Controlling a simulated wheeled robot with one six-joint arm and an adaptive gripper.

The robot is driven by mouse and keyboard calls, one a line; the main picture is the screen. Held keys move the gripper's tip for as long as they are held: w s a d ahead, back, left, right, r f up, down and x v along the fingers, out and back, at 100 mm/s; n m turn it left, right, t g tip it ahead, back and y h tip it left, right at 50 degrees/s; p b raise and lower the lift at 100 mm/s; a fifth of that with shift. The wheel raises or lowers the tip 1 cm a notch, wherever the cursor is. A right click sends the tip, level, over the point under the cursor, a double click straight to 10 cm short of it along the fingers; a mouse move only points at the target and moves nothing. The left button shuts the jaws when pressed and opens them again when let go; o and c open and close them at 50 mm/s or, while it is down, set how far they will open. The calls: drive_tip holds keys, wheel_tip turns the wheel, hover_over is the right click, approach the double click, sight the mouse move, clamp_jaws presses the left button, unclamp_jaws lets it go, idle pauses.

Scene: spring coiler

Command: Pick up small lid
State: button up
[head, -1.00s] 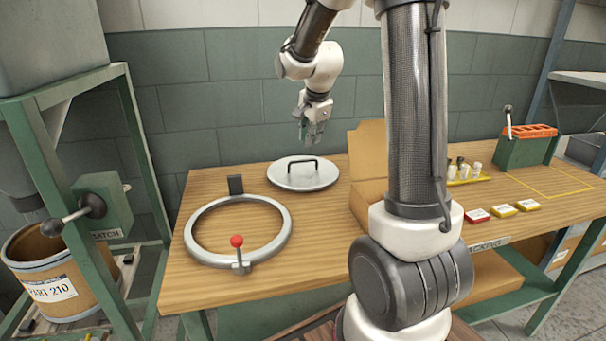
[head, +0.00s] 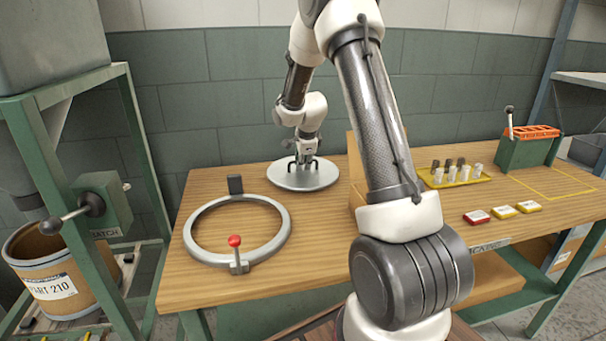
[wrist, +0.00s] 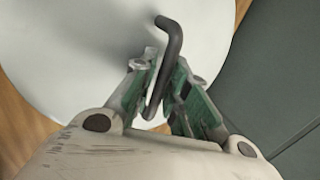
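The small lid (head: 290,179) is a round, flat, light grey disc with a dark bar handle, lying on the wooden table at the back. It fills much of the wrist view (wrist: 70,60). My gripper (head: 304,176) points down over the middle of the lid. In the wrist view, my gripper (wrist: 165,95) has its green-padded fingers apart, one on each side of the dark handle (wrist: 170,50). The handle lies between the fingers, close to the left one. I cannot tell if either finger touches it.
A grey clamp ring (head: 193,245) with a red-knobbed lever (head: 235,241) lies at the front left of the table (head: 300,270). The green wall is close behind the lid.

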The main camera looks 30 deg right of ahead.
clamp_jaws()
